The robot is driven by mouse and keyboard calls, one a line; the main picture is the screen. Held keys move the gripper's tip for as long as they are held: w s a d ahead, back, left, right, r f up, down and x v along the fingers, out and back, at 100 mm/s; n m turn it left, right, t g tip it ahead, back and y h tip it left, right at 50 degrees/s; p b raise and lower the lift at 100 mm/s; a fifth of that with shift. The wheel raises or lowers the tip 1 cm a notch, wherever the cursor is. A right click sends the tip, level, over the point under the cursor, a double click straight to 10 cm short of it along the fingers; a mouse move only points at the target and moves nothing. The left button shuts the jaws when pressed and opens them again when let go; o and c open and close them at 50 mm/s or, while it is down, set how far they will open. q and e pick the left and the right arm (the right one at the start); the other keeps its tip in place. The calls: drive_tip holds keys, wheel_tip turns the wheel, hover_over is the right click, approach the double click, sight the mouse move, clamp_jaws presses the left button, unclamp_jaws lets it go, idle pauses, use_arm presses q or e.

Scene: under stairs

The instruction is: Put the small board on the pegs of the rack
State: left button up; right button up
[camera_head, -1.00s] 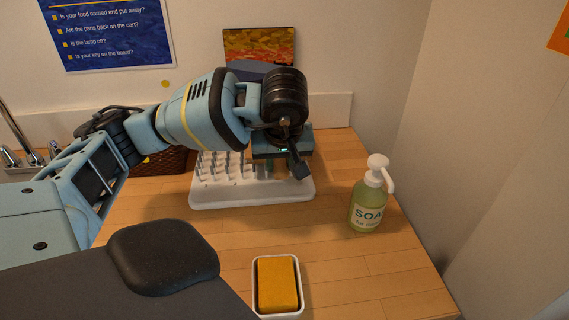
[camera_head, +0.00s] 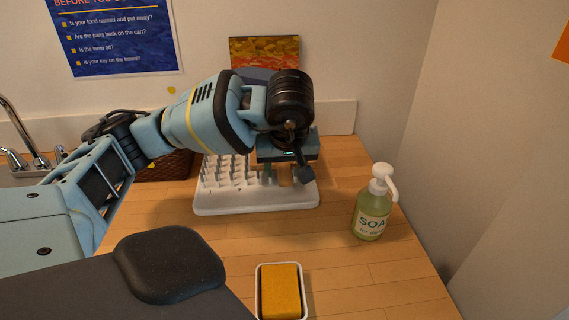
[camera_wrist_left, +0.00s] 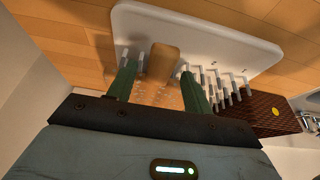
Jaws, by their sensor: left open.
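The white rack (camera_head: 222,203) with rows of pegs stands on the wooden counter below my left gripper. The small board (camera_wrist_left: 162,62) is tan with a rounded end and stands at the rack among the pegs in the left wrist view. A bit of it (camera_head: 284,177) shows under the gripper in the head view. My left gripper (camera_wrist_left: 160,85) is open, with one green finger on each side of the board and a gap to it at least on the left. The board's lower seating is partly hidden. My right gripper is not in view.
A green soap bottle (camera_head: 371,214) stands right of the rack. A yellow sponge (camera_head: 281,291) lies in a white dish (camera_head: 305,304) in front. A brown basket (camera_head: 170,166) stands behind left, near a tap (camera_head: 15,125). The counter between rack, dish and bottle is clear.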

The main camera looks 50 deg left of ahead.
use_arm(q)
drive_tip(key=p+v, duration=0.3)
drive_tip(key=v, duration=0.8)
drive_tip(key=shift+p, duration=0.3)
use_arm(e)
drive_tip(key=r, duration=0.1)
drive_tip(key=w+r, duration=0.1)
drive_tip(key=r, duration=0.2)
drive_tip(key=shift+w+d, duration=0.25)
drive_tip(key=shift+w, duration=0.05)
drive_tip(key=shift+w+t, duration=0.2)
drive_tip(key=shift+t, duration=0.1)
